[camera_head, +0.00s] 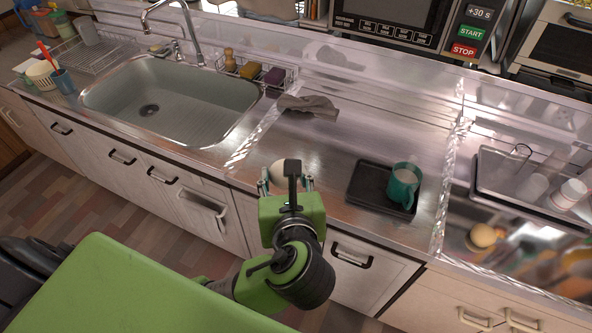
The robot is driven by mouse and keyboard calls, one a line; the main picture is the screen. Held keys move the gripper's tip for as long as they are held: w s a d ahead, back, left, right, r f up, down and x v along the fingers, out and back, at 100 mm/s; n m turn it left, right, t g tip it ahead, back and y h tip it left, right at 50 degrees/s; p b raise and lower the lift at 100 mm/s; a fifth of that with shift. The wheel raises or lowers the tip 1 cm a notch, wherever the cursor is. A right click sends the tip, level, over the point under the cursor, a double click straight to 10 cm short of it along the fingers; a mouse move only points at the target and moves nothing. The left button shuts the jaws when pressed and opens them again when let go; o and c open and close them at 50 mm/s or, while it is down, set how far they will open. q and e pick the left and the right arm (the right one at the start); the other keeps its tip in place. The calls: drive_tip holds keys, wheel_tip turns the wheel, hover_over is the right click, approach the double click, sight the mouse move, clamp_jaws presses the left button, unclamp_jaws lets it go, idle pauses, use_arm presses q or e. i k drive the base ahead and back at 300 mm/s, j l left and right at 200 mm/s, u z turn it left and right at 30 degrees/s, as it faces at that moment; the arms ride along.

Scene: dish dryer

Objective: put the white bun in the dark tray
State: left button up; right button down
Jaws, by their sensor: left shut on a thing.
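The white bun (277,173) is mostly hidden behind my left gripper (286,181), at the front edge of the steel counter. My left gripper is shut on the bun, with a finger on either side of it. The dark tray (366,196) lies on the counter to the right of the gripper, a short gap away. A teal mug (402,186) stands on the tray's right part, and the tray's left part is bare. My right gripper is not in view.
A grey cloth (308,106) lies behind on the counter. The sink (190,105) is at left. At right are a dish tray (478,180) with cups and a yellowish round thing (482,236). A microwave (385,25) stands at the back.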

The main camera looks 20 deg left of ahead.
sight(365, 183)
drive_tip(key=j+z, duration=0.1)
drive_tip(key=z, duration=0.6)
drive_tip(key=j+z, duration=0.15)
drive_tip(key=z, duration=0.2)
drive_tip(key=j+z, duration=0.15)
drive_tip(key=j, duration=0.25)
drive_tip(key=k+j+z, duration=0.15)
drive_tip(key=j, duration=0.25)
drive_tip(key=k+j+z, duration=0.15)
drive_tip(key=j, duration=0.2)
drive_tip(key=k+j+z, duration=0.15)
drive_tip(key=j, duration=0.25)
drive_tip(key=k+j+z, duration=0.15)
drive_tip(key=j, duration=0.2)
drive_tip(key=i, duration=0.05)
